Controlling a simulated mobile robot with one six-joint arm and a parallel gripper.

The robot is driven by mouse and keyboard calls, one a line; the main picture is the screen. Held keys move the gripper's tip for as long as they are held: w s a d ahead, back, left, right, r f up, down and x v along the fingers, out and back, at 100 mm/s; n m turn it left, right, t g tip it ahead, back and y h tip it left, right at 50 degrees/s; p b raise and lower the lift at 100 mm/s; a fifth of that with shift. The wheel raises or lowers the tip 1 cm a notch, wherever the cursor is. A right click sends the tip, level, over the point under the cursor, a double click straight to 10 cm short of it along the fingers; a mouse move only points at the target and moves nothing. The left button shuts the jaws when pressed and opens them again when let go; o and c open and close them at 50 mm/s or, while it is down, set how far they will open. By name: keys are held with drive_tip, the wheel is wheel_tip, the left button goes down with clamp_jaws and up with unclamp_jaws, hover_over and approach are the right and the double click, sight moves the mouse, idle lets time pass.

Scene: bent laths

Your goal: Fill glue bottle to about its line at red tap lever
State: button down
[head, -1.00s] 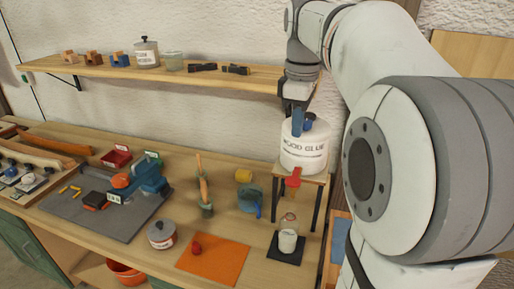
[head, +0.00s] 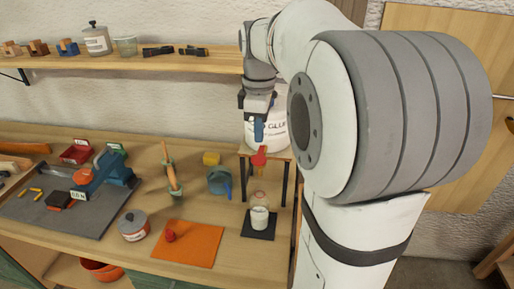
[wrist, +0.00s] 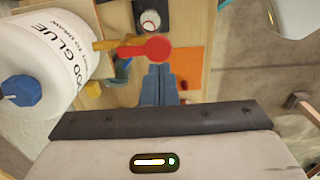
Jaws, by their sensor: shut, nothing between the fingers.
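The white wood glue tank (head: 280,132) stands on a small raised wooden stand, with a red tap lever (head: 259,158) at its front. The glue bottle (head: 259,216) stands upright on a black mat below the tap; its lower part is white, its upper part clear. My gripper (head: 258,139) is shut and empty, pointing down just above the lever. In the wrist view, the shut blue fingers (wrist: 158,72) appear beside the red lever (wrist: 146,49); contact cannot be told. The bottle's opening (wrist: 150,20) also shows there.
A red cap (head: 170,236) lies on an orange mat (head: 190,250). A blue mug (head: 219,182), a yellow object (head: 211,159) and a lidded pot (head: 133,225) stand left of the bottle. A shelf (head: 150,62) runs along the wall. The stand's legs flank the bottle area.

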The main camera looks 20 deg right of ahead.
sight(259, 159)
wheel_tip(259, 159, down, 6)
drive_tip(key=shift+r+p, duration=0.15)
drive_tip(key=shift+p, duration=0.25)
